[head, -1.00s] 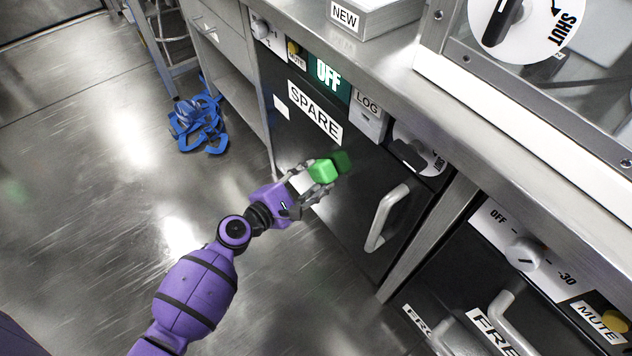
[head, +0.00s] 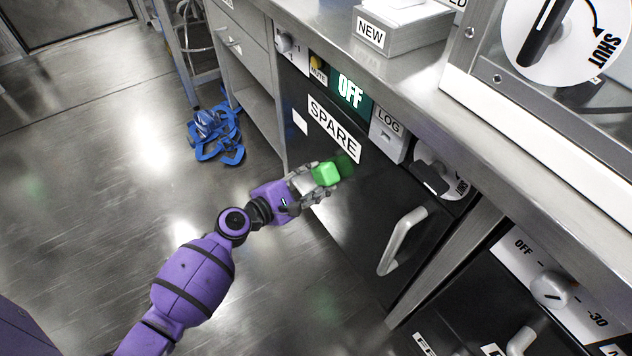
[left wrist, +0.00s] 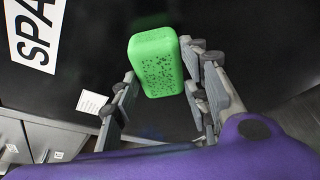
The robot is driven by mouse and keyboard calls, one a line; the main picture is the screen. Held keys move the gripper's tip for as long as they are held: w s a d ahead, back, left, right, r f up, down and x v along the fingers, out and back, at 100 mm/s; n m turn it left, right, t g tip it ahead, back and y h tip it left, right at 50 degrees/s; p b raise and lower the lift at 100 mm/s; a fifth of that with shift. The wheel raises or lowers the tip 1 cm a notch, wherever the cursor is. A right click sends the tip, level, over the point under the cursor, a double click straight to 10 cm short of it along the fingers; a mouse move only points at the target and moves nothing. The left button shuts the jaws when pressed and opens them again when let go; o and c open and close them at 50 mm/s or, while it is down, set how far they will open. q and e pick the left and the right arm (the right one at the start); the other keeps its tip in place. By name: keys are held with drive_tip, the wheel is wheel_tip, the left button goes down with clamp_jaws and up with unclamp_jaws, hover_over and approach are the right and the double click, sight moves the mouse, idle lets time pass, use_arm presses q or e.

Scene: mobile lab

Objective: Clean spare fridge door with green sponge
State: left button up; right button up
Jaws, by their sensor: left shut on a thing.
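The spare fridge door (head: 347,220) is a black panel with a white SPARE label (head: 334,129), a vertical silver handle (head: 402,241) and an OFF display above it. My left gripper (head: 318,182) is shut on the green sponge (head: 326,173) and holds it in front of the door, below the label. A faint green reflection shows on the door beside the sponge. In the left wrist view the sponge (left wrist: 156,62) has dark specks on its face and sits between the fingers (left wrist: 160,95). I cannot tell whether it touches the door. My right gripper is not in view.
A NEW tray (head: 405,38) stands on the counter. Blue straps (head: 215,132) lie on the floor at left. The floor around my arm is clear.

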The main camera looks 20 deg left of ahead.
use_arm(q)
drive_tip(key=shift+r, duration=0.15)
drive_tip(key=shift+s+a+b, duration=0.2)
drive_tip(key=shift+s+a, duration=0.7)
drive_tip(key=shift+s, duration=0.3)
drive_tip(key=shift+s+a+b, duration=0.15)
drive_tip(key=shift+s+a, duration=0.75)
drive_tip(key=shift+s, duration=0.25)
drive_tip(key=shift+s+a, duration=0.9)
drive_tip(key=shift+s, duration=0.25)
